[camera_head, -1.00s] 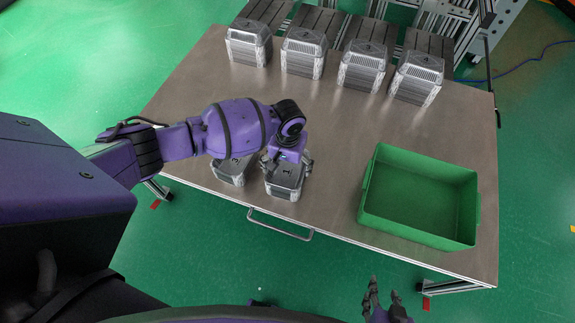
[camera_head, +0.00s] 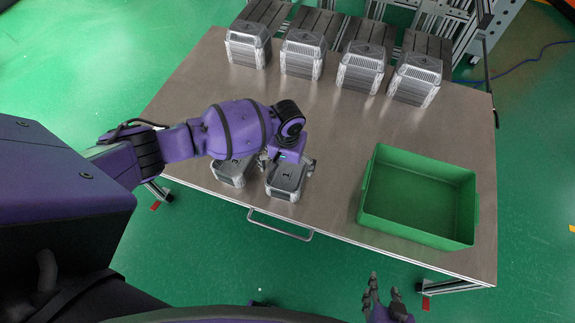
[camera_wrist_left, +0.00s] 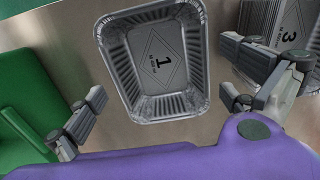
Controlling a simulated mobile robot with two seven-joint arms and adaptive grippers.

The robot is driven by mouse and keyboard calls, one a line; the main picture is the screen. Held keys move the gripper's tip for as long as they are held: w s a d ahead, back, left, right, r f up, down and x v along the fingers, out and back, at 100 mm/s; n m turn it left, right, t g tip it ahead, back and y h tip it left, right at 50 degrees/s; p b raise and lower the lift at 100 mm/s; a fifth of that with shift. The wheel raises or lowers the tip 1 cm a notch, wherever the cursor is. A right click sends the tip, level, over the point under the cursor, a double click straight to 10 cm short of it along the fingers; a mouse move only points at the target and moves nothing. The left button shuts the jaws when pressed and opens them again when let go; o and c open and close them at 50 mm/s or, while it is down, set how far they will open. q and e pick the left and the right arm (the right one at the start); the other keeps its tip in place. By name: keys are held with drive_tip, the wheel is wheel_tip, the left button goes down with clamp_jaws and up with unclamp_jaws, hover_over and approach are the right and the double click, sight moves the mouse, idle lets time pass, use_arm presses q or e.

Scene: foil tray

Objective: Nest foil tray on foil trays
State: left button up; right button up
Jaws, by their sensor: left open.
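A silver foil tray (camera_head: 286,184) marked 1 stands near the table's front edge. In the left wrist view the tray marked 1 (camera_wrist_left: 160,62) fills the middle, its inside facing the camera. My left gripper (camera_head: 288,168) is above it and open, partly covering it in the head view. In the wrist view the fingers (camera_wrist_left: 172,98) are spread on either side of the tray, with nothing between them in grip. Foil marked 3 (camera_head: 228,173) stands close on the left; it shows at the right of the wrist view (camera_wrist_left: 262,22). My right gripper (camera_head: 384,288) is empty, fingers apart, off the table's front edge.
Several foil-tray stacks (camera_head: 357,72) stand in a row along the table's back edge. A green bin (camera_head: 368,190), empty, stands at the table's right. The table (camera_head: 210,110) is clear between the back row and the front trays. A handle (camera_head: 280,232) sticks out in front.

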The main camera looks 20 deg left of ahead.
sight(287, 175)
use_arm(q)
drive_tip(key=shift+r, duration=0.15)
wheel_tip(287, 175, up, 12)
idle(0.4)
idle(0.6)
